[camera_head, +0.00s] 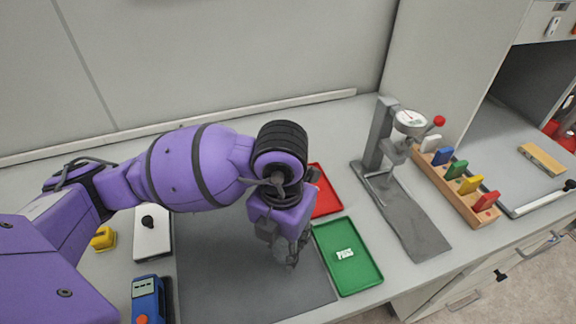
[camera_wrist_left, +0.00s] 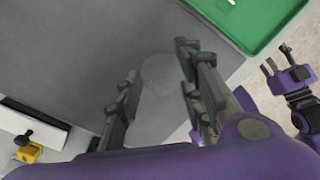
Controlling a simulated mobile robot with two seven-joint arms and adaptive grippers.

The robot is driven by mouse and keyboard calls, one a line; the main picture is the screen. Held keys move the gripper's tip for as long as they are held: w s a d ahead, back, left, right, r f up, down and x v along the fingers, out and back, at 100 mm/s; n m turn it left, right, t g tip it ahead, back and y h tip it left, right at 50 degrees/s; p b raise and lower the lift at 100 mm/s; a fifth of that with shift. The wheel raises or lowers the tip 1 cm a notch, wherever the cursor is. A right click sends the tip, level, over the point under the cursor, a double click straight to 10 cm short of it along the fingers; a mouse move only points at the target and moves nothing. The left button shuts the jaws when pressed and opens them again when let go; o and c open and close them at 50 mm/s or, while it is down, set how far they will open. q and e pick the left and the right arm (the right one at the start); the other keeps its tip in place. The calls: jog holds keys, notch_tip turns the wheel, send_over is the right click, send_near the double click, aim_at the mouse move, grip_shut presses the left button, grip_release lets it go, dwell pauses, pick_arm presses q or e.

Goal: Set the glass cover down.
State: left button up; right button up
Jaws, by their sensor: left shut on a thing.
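The glass cover (camera_wrist_left: 156,72) is a clear, faint round piece between the fingers of my left gripper (camera_wrist_left: 150,82) in the left wrist view, over the dark grey mat (camera_wrist_left: 70,50). The left gripper is shut on it. In the head view my left gripper (camera_head: 288,262) points down over the right part of the mat (camera_head: 215,270), beside the green tray. I cannot make out the cover there, nor tell whether it touches the mat. My right gripper (camera_wrist_left: 278,70) shows at the right of the left wrist view, its fingers apart and empty.
A green tray (camera_head: 367,272) with a white label lies right of the mat, a red tray (camera_head: 328,200) behind it. A gauge stand (camera_head: 378,140) and a rack of coloured handles (camera_head: 450,190) stand further right. A blue device (camera_head: 147,300) and a white box (camera_head: 152,240) are left.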

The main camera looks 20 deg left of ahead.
aim_at(279, 246)
pick_arm(q)
jog(key=shift+a+f, duration=0.2)
jog(key=shift+f, duration=0.1)
jog(key=shift+a+f, duration=0.2)
jog(key=shift+f, duration=1.55)
jog(key=o, duration=1.1)
jog(key=shift+f, duration=0.15)
notch_tip(279, 246, up, 12)
jog(key=shift+r+p, duration=0.25)
jog(key=shift+p, duration=0.15)
